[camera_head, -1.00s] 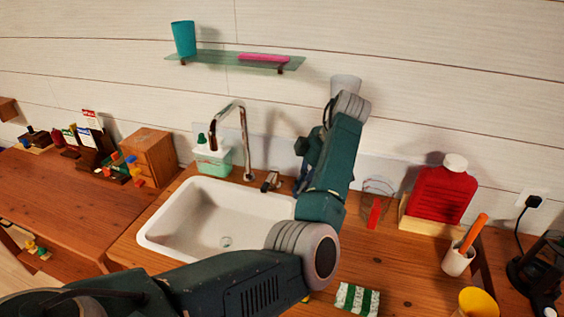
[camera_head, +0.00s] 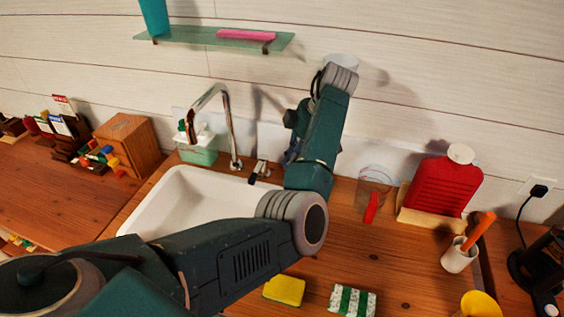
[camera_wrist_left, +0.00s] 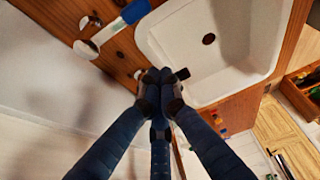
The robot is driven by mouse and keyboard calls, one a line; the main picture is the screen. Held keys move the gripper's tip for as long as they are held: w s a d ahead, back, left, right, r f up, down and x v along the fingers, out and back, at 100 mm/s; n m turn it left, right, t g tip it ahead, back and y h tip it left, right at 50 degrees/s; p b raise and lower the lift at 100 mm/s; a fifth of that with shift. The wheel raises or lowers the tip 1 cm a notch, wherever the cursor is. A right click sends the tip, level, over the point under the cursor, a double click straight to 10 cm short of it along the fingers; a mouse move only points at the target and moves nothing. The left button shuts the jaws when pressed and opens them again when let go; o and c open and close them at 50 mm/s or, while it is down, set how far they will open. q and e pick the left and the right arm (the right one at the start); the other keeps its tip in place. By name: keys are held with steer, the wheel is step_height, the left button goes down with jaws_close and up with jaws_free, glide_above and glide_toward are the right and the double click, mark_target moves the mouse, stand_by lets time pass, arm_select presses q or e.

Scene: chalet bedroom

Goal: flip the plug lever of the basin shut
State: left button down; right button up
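The white basin (camera_head: 180,197) is set in the wooden counter, with a chrome tap (camera_head: 233,135) behind it. The plug lever (camera_head: 257,171), a small chrome piece with a dark tip, stands right of the tap at the basin's back edge. My left gripper (camera_head: 289,153) is just right of the lever and mostly hidden by its own arm. In the left wrist view its fingertips (camera_wrist_left: 161,80) are together, with no object seen between them. A dark knob (camera_wrist_left: 182,74), apparently the lever tip, shows close beside them; contact is unclear. My right gripper is out of view.
A clear cup (camera_head: 373,188) and a red bottle (camera_head: 440,184) stand right of my arm. A yellow sponge (camera_head: 284,290) and a green-white packet (camera_head: 352,302) lie at the counter's front.

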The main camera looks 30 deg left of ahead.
mark_target(258, 169)
arm_select(q)
steer(key=s+a+f+p, duration=0.1)
steer(key=a+f+p, duration=0.3)
steer(key=a+f, duration=0.3)
steer(key=shift+s+f, duration=0.3)
steer(key=shift+s, duration=0.1)
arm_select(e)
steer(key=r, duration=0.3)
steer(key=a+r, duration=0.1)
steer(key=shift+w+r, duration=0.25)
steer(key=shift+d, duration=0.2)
